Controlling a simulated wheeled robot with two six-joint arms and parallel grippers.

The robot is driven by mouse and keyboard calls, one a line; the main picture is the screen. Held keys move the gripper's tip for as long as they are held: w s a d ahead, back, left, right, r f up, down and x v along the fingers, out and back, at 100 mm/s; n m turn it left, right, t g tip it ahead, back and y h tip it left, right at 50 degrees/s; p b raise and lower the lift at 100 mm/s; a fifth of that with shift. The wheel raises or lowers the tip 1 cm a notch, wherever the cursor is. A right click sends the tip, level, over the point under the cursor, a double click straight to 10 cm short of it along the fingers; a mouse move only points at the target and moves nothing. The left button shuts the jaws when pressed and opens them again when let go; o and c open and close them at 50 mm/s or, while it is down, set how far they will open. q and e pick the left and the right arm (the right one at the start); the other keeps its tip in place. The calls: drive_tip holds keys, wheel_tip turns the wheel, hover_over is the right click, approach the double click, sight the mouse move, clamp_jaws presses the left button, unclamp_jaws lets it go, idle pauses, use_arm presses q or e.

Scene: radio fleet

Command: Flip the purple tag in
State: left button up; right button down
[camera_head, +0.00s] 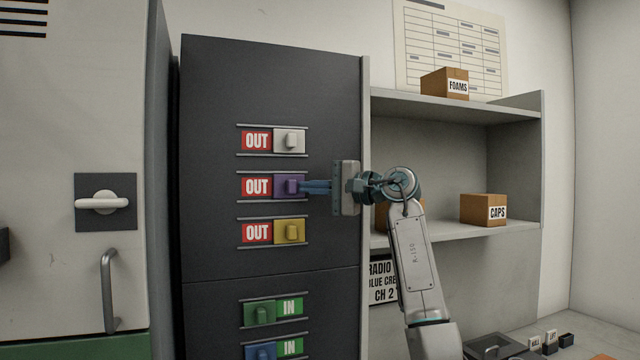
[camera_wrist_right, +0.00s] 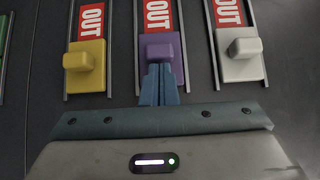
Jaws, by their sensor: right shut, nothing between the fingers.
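The purple tag (camera_head: 286,186) sits at the right end of its rail on the dark panel, with a red OUT label (camera_head: 256,187) showing to its left. My right gripper (camera_head: 303,186) is shut and empty, with its fingertips at the right side of the purple tag's knob. In the right wrist view the shut fingers (camera_wrist_right: 159,72) reach the edge of the knob on the purple tag (camera_wrist_right: 161,48); I cannot tell whether they touch. My left gripper is not in view.
A white tag (camera_head: 290,140) above and a yellow tag (camera_head: 289,231) below also show OUT. Lower, a green tag (camera_head: 262,313) and a blue tag (camera_head: 261,351) show IN. Right of the panel, shelves hold boxes labelled FOAMS (camera_head: 444,84) and CAPS (camera_head: 482,209).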

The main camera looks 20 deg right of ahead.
sight(278, 188)
drive_tip(key=shift+w, duration=0.1)
drive_tip(key=a, duration=0.7)
drive_tip(key=shift+a, duration=0.2)
drive_tip(key=shift+s+a, duration=0.1)
drive_tip(key=shift+s, duration=0.1)
drive_tip(key=shift+w+d+f, duration=0.1)
drive_tip(key=shift+d, duration=0.1)
